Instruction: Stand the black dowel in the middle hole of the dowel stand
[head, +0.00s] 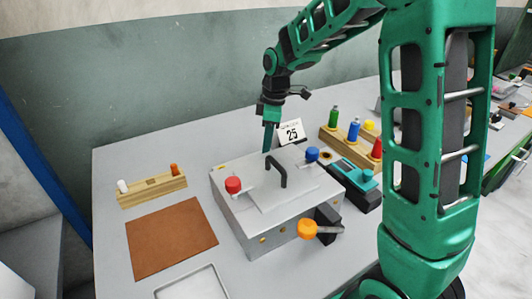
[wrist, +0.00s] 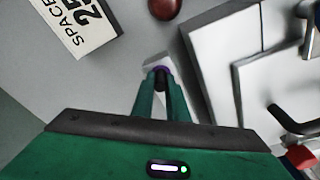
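The wooden dowel stand (head: 150,193) is at the left of the table, with a white dowel (head: 123,187) at its left end and an orange dowel (head: 174,170) at its right end. A darker patch marks its middle; whether that is the open hole is too small to tell. My gripper (head: 268,151) points down behind the grey press, far right of the stand. In the wrist view my fingers (wrist: 160,76) close on a small black thing (wrist: 160,83), seemingly the black dowel, with a purple edge beyond. The head view hides its lower end.
The grey press (head: 232,208) with a black handle, red, blue and orange knobs stands close before my gripper. A "25" card (head: 291,132) is beside it. A brown mat (head: 170,238) and a pale tray (head: 192,284) lie front left. A wooden rack with bottles is right.

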